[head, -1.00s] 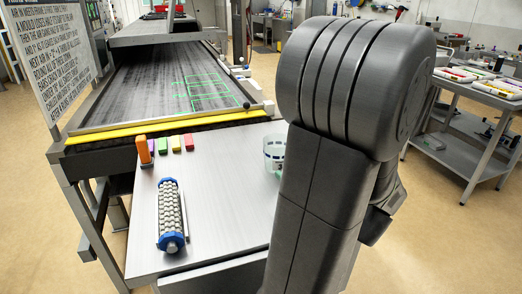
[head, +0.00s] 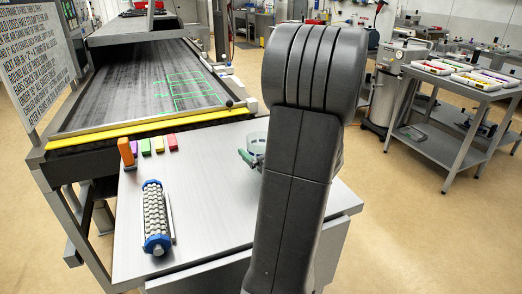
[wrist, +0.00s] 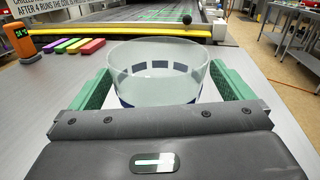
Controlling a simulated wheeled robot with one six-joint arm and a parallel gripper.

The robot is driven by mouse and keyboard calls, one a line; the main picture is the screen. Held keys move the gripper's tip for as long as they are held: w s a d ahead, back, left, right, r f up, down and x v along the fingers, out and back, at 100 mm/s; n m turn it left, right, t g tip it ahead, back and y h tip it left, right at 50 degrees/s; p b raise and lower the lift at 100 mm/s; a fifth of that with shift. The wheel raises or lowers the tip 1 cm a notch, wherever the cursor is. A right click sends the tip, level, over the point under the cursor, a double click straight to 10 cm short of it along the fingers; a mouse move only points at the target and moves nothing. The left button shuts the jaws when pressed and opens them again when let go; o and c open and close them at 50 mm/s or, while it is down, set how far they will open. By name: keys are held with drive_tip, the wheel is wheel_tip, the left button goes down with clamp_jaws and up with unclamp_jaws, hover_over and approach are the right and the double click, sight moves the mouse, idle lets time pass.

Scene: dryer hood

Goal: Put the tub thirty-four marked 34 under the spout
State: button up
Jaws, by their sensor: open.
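A clear round tub (wrist: 157,75) with a dark blue band of blocks stands upright on the grey bench top, between the green fingers of my gripper (wrist: 160,92). The fingers are open, one on each side, with the tub's near part between them. A gap shows at the right; contact at the left I cannot tell. In the head view, the tub (head: 256,132) is partly behind my arm, and one green finger of my gripper (head: 247,158) shows beside it. I see no number 34 on the tub and cannot make out a spout.
An orange block-shaped device (head: 126,152) and several coloured blocks (head: 159,144) stand along the bench's back edge. A studded roller with blue ends (head: 156,216) lies at the left. A yellow-edged conveyor (head: 130,134) lies behind. Bench space between roller and tub is clear.

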drive_tip(key=shift+w+a, duration=0.25)
drive_tip(key=c, duration=1.1)
drive_tip(key=shift+r, duration=0.15)
